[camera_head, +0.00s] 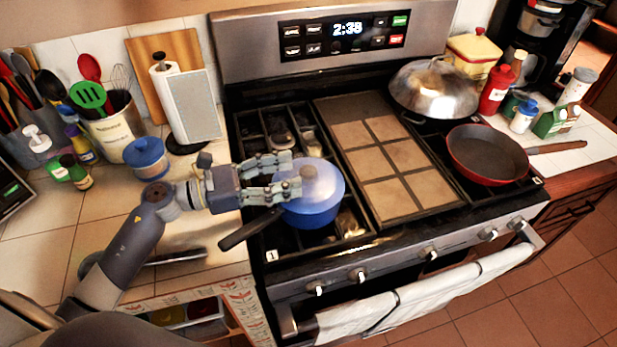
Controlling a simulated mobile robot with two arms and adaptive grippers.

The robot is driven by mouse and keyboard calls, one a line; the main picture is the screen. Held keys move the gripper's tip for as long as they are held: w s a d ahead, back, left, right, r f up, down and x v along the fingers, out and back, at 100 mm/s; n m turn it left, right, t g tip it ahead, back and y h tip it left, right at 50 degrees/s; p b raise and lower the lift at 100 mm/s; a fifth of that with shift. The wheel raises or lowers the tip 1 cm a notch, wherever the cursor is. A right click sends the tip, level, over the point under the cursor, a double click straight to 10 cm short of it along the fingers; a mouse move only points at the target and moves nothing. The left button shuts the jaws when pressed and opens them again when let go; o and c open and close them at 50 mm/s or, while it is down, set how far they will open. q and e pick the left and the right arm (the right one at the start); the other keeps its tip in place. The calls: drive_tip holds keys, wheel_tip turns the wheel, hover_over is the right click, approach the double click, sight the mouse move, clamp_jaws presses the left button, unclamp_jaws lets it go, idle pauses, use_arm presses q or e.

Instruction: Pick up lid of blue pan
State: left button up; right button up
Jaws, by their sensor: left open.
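The blue pan (314,214) stands on the front left burner of the stove, its dark handle (250,229) pointing to the lower left. Its lid (324,183) sits on top, bluish and partly see-through, with a knob near the middle. My left gripper (292,174) comes in from the left at the height of the lid. Its two fingers are apart and reach over the lid's left side, with the tips close to the knob. I cannot tell whether they touch it. My right gripper does not show.
A griddle (382,165) with square tiles lies right of the pan. A silver domed lid (433,88) and a red frying pan (487,154) are on the right burners. A blue jar (147,158) and a paper towel holder (188,104) stand on the left counter.

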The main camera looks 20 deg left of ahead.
sight(308, 170)
use_arm(q)
drive_tip(key=shift+w+d+p, duration=0.25)
drive_tip(key=shift+w+p, duration=0.05)
drive_tip(key=p+x, duration=0.2)
drive_tip(key=x, duration=0.2)
drive_tip(key=shift+d+f, duration=0.1)
drive_tip(key=shift+w+d+f, duration=0.15)
drive_tip(key=shift+d, duration=0.05)
drive_tip(key=c, duration=1.3)
